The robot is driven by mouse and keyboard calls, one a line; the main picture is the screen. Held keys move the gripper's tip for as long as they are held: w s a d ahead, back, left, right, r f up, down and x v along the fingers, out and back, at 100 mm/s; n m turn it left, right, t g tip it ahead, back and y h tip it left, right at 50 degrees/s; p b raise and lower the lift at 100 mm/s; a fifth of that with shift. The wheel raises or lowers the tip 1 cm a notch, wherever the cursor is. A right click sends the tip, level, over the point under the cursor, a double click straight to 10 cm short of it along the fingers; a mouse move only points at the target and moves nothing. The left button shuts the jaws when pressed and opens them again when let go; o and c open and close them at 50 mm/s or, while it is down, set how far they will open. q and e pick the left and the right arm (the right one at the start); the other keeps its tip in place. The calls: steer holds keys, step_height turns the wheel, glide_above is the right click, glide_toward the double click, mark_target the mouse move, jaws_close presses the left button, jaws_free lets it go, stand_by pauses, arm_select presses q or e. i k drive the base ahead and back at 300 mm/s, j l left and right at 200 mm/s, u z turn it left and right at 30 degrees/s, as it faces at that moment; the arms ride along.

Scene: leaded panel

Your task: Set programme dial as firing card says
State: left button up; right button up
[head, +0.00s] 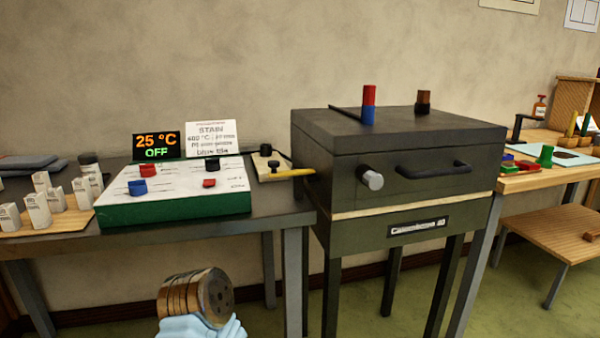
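The control box (178,209) has a green body and a white sloping top, on the dark bench at left. Its top carries red (149,170), blue (137,187), black (212,164) and smaller red (209,183) controls. Their labels are too small to read, so I cannot tell which is the programme dial or where it points. The display (157,145) behind reads 25 °C and OFF. The white firing card (212,139) stands beside it, headed STAIN; a temperature line below it is blurred.
The dark kiln (395,160) stands right of the bench, lid down, with a front handle (433,170) and a grey knob (371,178). A yellow-handled lever (290,173) sits between box and kiln. White labelled blocks (38,211) crowd the box's left side.

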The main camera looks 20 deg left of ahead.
mark_target(136, 186)
steer(key=u, duration=1.3)
